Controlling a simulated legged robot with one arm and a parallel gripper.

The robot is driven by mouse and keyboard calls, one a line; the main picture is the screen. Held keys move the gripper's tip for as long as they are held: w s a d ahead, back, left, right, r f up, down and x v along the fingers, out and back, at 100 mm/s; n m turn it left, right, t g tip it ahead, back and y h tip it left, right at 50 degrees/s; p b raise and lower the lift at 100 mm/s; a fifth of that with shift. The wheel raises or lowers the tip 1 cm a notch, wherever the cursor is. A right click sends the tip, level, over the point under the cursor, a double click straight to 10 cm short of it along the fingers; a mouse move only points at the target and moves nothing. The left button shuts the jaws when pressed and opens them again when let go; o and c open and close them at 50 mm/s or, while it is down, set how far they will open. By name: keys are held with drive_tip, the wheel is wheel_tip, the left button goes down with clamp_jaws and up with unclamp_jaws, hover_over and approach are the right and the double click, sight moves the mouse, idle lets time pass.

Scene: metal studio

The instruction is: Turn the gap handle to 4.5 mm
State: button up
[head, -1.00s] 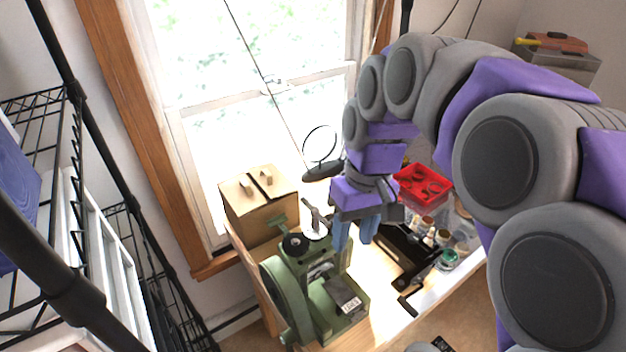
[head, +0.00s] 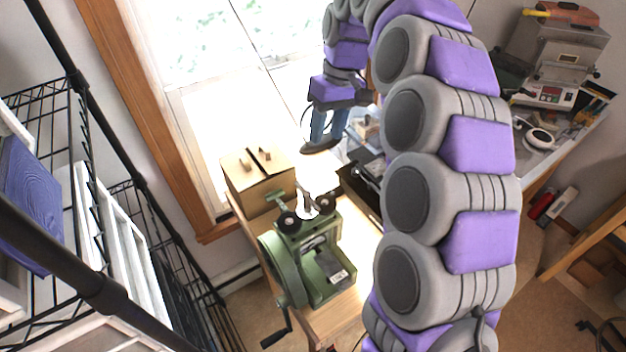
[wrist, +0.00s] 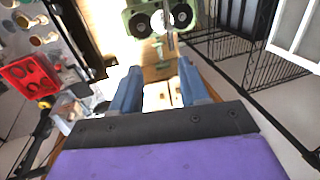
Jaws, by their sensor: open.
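A green rolling mill (head: 315,262) stands on the wooden bench in the head view, with two black round knobs on top. A pale upright handle (head: 307,204) shows between the knobs; I cannot tell for sure that it is the gap handle, and no gap reading is legible. A black crank (head: 278,334) hangs at the mill's lower left. My gripper (head: 328,125) is raised above and behind the mill, fingers apart and empty, touching nothing. In the wrist view my gripper (wrist: 160,92) has its fingers spread, with the mill (wrist: 150,8) beyond them at the top edge.
Black wire shelving (head: 125,230) stands at the left. A red tray (wrist: 30,75) and small jars show at the left of the wrist view. A grey machine (head: 555,50) stands at the back right.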

hover_over(302, 188)
drive_tip(key=w+d+x, duration=0.1)
drive_tip(key=x, duration=0.8)
drive_tip(key=d+x, duration=0.1)
drive_tip(key=x, duration=0.5)
drive_tip(key=shift+w+d+f, duration=0.2)
drive_tip(key=shift+f, duration=0.05)
drive_tip(key=shift+w+a+f, duration=0.1)
drive_tip(key=shift+w+a, duration=0.05)
drive_tip(key=shift+a, duration=0.3)
drive_tip(key=d, duration=0.2)
drive_tip(key=shift+d, duration=0.3)
drive_tip(key=c, duration=0.5)
drive_tip(key=shift+s+a+r, duration=0.2)
drive_tip(key=shift+a+r, duration=0.05)
drive_tip(key=shift+a, duration=0.1)
clamp_jaws()
drive_tip(key=shift+w+a+f, duration=0.15)
drive_tip(key=shift+w+a, duration=0.05)
